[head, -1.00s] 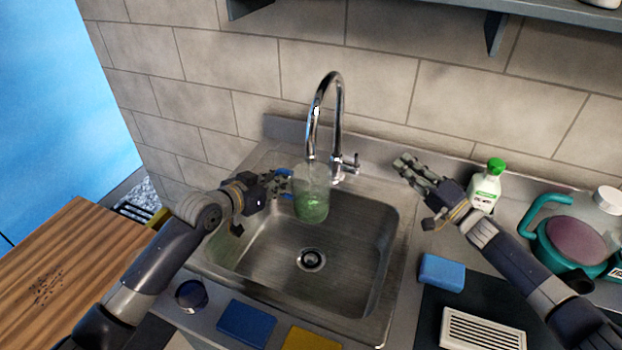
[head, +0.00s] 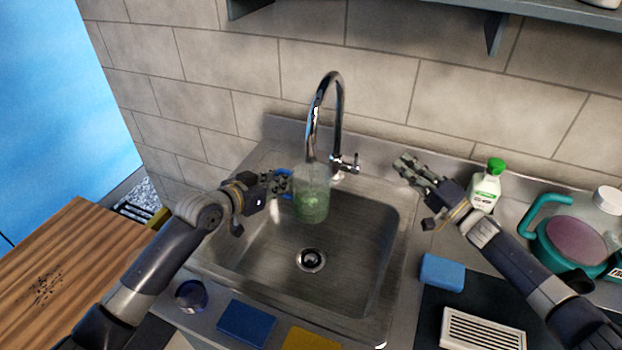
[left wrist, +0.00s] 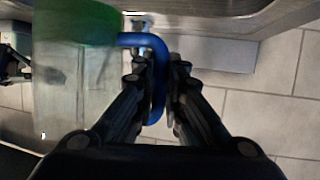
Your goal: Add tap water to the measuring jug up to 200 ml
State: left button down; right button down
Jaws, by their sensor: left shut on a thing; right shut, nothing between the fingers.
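The clear measuring jug (head: 311,205) hangs over the sink, below the tap (head: 312,120) spout. My left gripper (head: 281,184) is shut on the jug's blue handle, which passes between the fingers in the left wrist view (left wrist: 160,75). There the jug body (left wrist: 75,90) is at the left, partly out of frame. The tap's lever (head: 354,164) is at the right of its base. My right gripper (head: 403,163) is shut and empty, to the right of the lever and apart from it.
The sink (head: 350,255) basin below the jug is empty, with a drain (head: 311,260). A green-capped bottle (head: 487,187) stands beside my right gripper. A teal-handled container (head: 570,235) stands at the right. Blue (head: 247,322) and yellow (head: 311,340) pads lie along the front.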

pick_arm(q)
jog(key=s+a, duration=0.2)
jog(key=a, duration=0.6)
jog(key=shift+s, duration=0.3)
